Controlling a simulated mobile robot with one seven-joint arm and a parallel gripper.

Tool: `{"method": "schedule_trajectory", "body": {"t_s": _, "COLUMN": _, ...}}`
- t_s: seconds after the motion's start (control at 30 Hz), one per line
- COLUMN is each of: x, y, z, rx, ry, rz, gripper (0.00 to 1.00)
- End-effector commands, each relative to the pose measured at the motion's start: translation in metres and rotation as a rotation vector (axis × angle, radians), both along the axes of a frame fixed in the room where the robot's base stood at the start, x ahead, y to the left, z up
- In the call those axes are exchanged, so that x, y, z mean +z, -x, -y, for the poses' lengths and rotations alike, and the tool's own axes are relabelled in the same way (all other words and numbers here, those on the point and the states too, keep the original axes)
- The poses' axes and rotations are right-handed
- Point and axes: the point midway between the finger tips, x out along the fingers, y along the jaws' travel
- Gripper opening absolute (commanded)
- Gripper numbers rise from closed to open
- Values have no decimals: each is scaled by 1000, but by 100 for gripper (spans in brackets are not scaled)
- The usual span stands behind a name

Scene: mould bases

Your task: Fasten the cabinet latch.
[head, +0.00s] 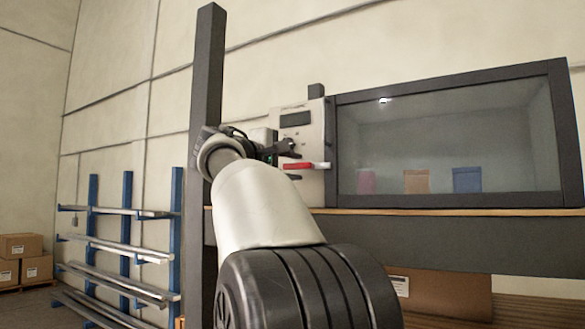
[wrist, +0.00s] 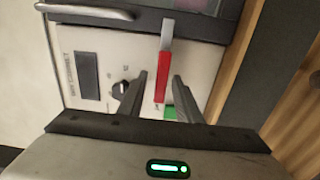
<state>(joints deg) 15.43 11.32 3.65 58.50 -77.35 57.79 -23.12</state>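The latch is a red lever with a pale metal end (head: 306,165) on the light control panel, left of the glazed cabinet door (head: 450,140). In the head view it lies about level, its pale end reaching the door frame. In the wrist view the red lever (wrist: 162,82) runs between the two dark fingers of my gripper (wrist: 159,76), which stand apart with gaps on both sides. My gripper (head: 287,150) is at the panel, at the lever's left end. Whether the fingers touch the panel, I cannot tell.
The panel carries a dark display (wrist: 87,76), a black knob (wrist: 121,88) and a green patch (wrist: 170,112). A metal bar handle (wrist: 88,11) is nearby. A dark post (head: 206,100) stands left of the panel. Coloured boxes sit behind the glass. A wooden ledge (head: 440,212) runs below.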

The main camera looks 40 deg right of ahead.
Motion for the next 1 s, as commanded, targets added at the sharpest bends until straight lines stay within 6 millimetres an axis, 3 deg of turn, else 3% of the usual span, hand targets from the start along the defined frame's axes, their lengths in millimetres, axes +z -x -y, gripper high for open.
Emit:
{"method": "schedule_trajectory", "body": {"t_s": 0.23, "x": 0, "y": 1, "z": -3, "rx": 1, "ry": 0, "rz": -1, "gripper": 31}}
{"method": "schedule_trajectory", "body": {"t_s": 0.37, "x": -1, "y": 6, "z": -16, "rx": 4, "ry": 1, "rz": 0, "gripper": 31}}
{"method": "schedule_trajectory", "body": {"t_s": 0.8, "x": -2, "y": 45, "z": -112, "rx": 5, "ry": 1, "rz": 0, "gripper": 31}}
{"method": "schedule_trajectory", "body": {"t_s": 1.0, "x": 0, "y": 59, "z": -145, "rx": 3, "ry": 1, "rz": 0, "gripper": 31}}
